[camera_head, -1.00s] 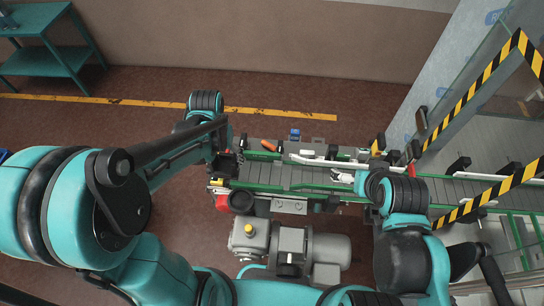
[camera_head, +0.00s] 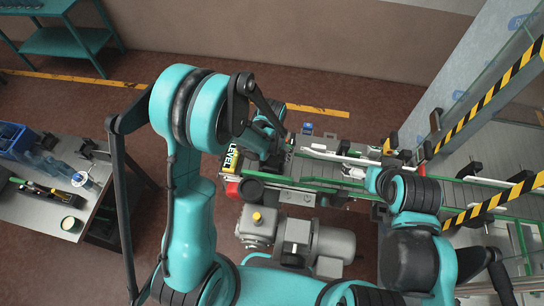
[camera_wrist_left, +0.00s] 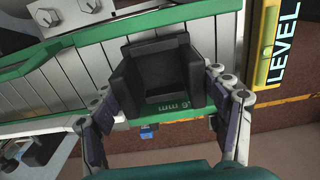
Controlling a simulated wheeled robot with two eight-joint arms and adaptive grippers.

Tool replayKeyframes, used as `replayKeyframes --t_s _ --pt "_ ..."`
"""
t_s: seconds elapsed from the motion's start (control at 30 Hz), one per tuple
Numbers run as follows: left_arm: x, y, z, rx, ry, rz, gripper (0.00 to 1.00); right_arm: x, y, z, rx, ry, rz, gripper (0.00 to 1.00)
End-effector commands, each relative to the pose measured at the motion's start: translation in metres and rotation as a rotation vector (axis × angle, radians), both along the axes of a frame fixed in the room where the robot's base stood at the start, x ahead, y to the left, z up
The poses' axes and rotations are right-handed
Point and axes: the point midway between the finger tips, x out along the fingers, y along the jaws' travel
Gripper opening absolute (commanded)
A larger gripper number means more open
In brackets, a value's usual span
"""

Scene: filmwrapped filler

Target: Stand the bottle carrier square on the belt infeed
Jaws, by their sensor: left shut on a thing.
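The belt infeed is the grey slatted left end of the conveyor (camera_head: 315,171), with green edges. My left gripper (camera_head: 268,145) is over this end in the head view, largely hidden by its own arm. In the left wrist view its fingers (camera_wrist_left: 165,108) stand on either side of a black open-fronted block (camera_wrist_left: 157,75) and are shut on it. The block overlaps the belt's green edge; I cannot tell whether it touches the belt. A blue crate (camera_head: 14,139) stands on the left table; I cannot tell whether it is the bottle carrier. My right gripper (camera_head: 355,172) is by the belt, its opening unclear.
A yellow spirit level (camera_head: 232,160) marked LEVEL is beside the belt's left end. Bottles and a round tin (camera_head: 69,223) are on the left table (camera_head: 45,212). A grey motor (camera_head: 325,243) sits before the belt. Striped posts (camera_head: 490,95) stand at right.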

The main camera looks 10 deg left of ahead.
Motion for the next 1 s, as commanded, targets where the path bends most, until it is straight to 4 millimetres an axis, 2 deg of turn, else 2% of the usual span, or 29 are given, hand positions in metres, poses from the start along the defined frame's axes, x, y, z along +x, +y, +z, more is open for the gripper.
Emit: replayKeyframes --t_s 0.47,0.5,0.57,0.87,1.0 --pt "-0.0003 0.0004 -0.0102 0.0 0.0 0.0 0.42 0.0 0.0 -0.0052 0.0 0.0 0.0 1.0" --pt "-0.0003 0.0004 -0.0093 0.0 0.0 0.0 0.83 0.0001 0.0 -0.0042 0.0 0.0 0.0 1.0" --pt "-0.0003 0.0004 -0.0087 0.0 0.0 0.0 0.96 0.0 0.0 -0.0037 0.0 0.0 0.0 1.0" --pt "-0.0003 0.0004 -0.0084 0.0 0.0 0.0 0.96 0.0002 0.0 -0.0033 0.0 0.0 0.0 1.0" --pt "-0.0003 0.0004 -0.0031 0.0 0.0 0.0 0.96 0.0001 0.0 0.003 0.0 0.0 0.0 1.0"
